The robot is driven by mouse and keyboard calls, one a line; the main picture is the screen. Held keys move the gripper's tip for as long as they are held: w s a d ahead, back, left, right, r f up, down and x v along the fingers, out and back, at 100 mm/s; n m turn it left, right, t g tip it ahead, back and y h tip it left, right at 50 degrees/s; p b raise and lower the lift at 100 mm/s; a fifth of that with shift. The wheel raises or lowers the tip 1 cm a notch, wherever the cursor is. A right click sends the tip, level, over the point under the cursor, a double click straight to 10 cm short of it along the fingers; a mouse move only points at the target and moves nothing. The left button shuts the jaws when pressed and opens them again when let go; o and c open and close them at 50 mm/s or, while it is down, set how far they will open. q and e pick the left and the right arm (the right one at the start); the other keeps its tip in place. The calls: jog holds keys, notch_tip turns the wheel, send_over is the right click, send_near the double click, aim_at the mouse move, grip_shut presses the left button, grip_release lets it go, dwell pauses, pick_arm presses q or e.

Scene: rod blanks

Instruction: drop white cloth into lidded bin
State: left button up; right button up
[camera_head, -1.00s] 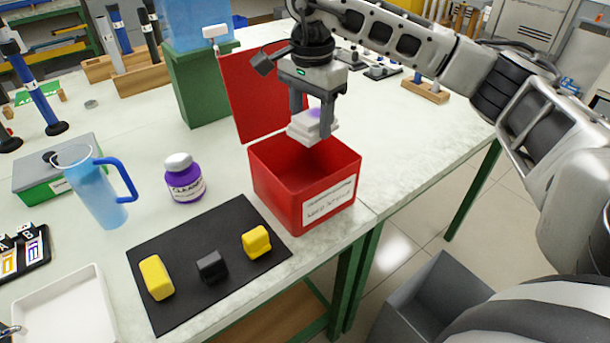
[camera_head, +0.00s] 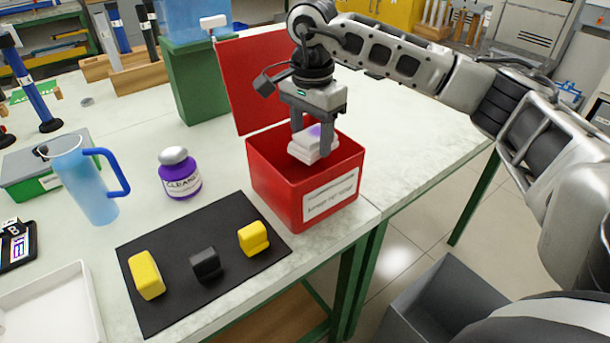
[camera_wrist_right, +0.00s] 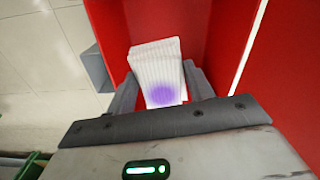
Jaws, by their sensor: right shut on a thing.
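The white cloth (camera_head: 306,148) is folded in layers with a purple stain. My right gripper (camera_head: 312,150) is shut on it and holds it in the open mouth of the red bin (camera_head: 275,185), about level with the rim. The bin's red lid (camera_head: 250,85) stands raised at the back. In the right wrist view the cloth (camera_wrist_right: 158,75) sits between the two fingers (camera_wrist_right: 160,95), with red bin walls (camera_wrist_right: 240,45) around it. The front of the bin has a white label. My left gripper is not in view.
A black mat (camera_head: 180,290) in front of the bin holds two yellow blocks and a dark one (camera_head: 206,264). A purple bottle (camera_head: 180,175), a blue jug (camera_head: 85,180) and a white tray (camera_head: 50,310) stand left. The table right of the bin is clear.

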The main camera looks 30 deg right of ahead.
jog(key=o, duration=1)
jog(key=shift+o, duration=0.2)
pick_arm(q)
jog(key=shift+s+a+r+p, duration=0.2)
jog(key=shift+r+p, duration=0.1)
jog(key=shift+p, duration=0.85)
pick_arm(e)
notch_tip(320, 180, up, 16)
